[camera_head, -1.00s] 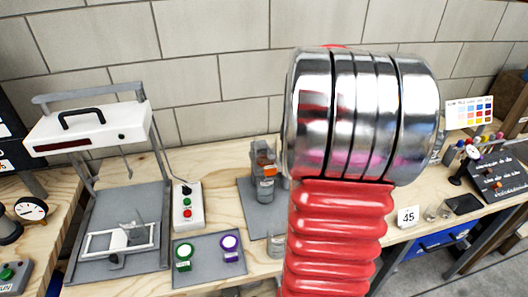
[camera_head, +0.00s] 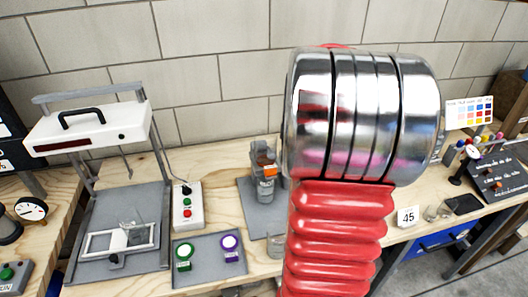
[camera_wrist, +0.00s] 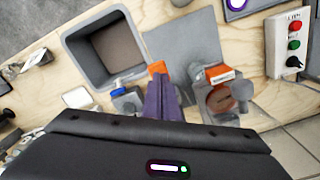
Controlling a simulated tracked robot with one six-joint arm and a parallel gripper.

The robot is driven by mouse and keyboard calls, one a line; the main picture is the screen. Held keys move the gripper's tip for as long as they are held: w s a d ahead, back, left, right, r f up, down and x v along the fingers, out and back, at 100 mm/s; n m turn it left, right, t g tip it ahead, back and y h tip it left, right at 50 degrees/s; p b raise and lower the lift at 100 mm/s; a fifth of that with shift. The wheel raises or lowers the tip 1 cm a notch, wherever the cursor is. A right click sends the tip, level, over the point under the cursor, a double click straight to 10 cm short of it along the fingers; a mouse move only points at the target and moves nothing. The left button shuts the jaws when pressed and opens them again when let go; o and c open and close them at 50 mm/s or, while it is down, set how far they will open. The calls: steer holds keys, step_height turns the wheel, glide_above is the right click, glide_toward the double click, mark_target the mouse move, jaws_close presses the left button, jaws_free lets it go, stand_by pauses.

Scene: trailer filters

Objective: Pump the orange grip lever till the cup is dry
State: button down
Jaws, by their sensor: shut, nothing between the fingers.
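The grey pump (camera_head: 264,188) with an orange part (camera_head: 270,170) stands on a grey plate (camera_head: 252,212), just left of my arm in the head view. In the wrist view the pump body (camera_wrist: 224,100) has an orange block (camera_wrist: 220,74) on top. My gripper (camera_wrist: 160,80) is shut and empty, its dark purple fingers beside the pump. A second orange piece (camera_wrist: 157,67) shows right at the fingertips; whether they touch it, I cannot tell. A small clear cup (camera_head: 275,245) stands at the bench front; its content is too small to tell.
In the wrist view a grey open bin (camera_wrist: 75,45) and a blue-capped item (camera_wrist: 124,98) lie left of the fingers. A button box (camera_head: 188,205) and a tray with green and purple rings (camera_head: 208,262) stand left of the pump. My red arm hides the bench middle.

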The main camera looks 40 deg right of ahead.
steer(key=shift+r, duration=2.35)
steer(key=shift+w+d+f, duration=0.1)
steer(key=shift+d+f, duration=0.05)
steer(key=shift+f, duration=0.05)
steer(key=a+r+n+t, duration=0.1)
steer(key=a+n, duration=0.3)
steer(key=a, duration=0.8)
steer(key=s+a+n+t, duration=0.1)
steer(key=a+n, duration=0.3)
steer(key=a, duration=0.8)
steer(key=s+a+r+n+t, duration=0.1)
steer(key=a+n+t, duration=0.2)
steer(key=a, duration=1)
steer(key=shift+s+r+n+t, duration=0.25)
steer(key=shift+r+n+t, duration=0.05)
steer(key=shift+n, duration=0.3)
